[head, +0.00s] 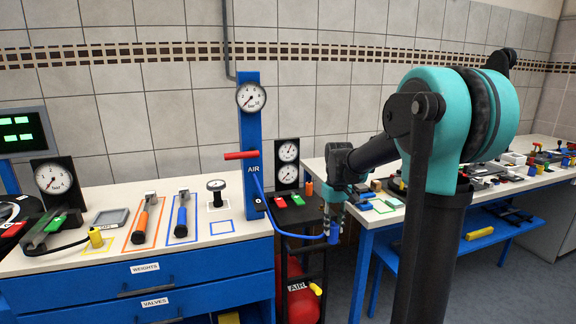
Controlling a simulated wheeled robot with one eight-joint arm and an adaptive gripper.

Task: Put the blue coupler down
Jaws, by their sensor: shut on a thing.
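The blue coupler (334,232) hangs at the end of a blue hose (290,233) that runs from the blue AIR post (251,150). My gripper (335,213) points down and is shut on the coupler's upper part. It holds the coupler in the air, over the gap between the left cabinet and the right workbench. The fingers partly hide the coupler's top.
The left cabinet top (195,252) holds an orange tool (145,218), a blue tool (182,214) and gauges. The right workbench (540,186) is crowded with small parts. A red tank (302,299) stands below in the gap. A blue outlined square (222,227) is empty.

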